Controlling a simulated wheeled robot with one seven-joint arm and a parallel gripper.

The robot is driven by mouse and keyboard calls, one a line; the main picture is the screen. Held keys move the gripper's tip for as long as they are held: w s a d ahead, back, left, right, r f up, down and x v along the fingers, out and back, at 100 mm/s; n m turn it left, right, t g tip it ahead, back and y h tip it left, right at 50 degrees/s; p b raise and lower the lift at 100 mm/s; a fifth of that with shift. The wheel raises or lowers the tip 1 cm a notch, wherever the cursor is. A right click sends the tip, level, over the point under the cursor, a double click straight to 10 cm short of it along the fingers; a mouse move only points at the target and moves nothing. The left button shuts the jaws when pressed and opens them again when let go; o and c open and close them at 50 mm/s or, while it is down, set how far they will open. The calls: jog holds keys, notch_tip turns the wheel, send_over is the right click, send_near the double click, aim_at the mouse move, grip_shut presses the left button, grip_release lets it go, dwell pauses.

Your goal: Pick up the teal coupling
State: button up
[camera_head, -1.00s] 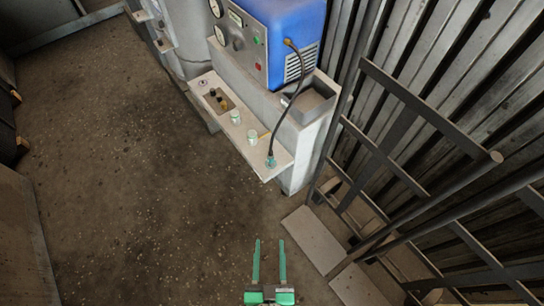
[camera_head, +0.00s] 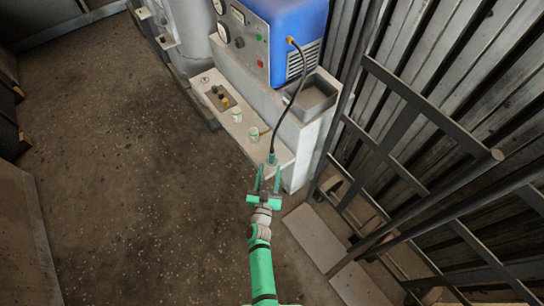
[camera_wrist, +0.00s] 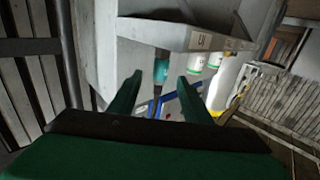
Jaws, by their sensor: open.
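The teal coupling (camera_head: 272,158) is at the end of a black hose, at the near corner of the pale shelf (camera_head: 284,170). My gripper (camera_head: 267,176) is open and empty, with its two green fingers reaching toward that corner. In the wrist view the coupling (camera_wrist: 161,68) shows between the fingertips (camera_wrist: 160,80) and appears a little beyond them. I see no contact. Part of the coupling's far end is hidden at the shelf edge in the wrist view.
The black hose (camera_head: 283,112) rises to the blue machine (camera_head: 285,35). Two white-green cups (camera_head: 253,133) and a dark tray with small parts (camera_head: 220,98) are on the shelf. A metal rack (camera_head: 400,150) stands to the right. The floor at left is clear.

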aim_at(273, 148)
jog(key=w, duration=0.3)
jog(key=w+d, duration=0.1)
jog(key=w, duration=0.7)
jog(key=shift+w+d+f, duration=0.1)
jog(key=shift+w+d, duration=0.1)
jog(key=shift+d, duration=0.2)
jog(key=shift+a, duration=0.1)
jog(key=shift+a, duration=0.1)
jog(key=shift+s, duration=0.1)
grip_shut()
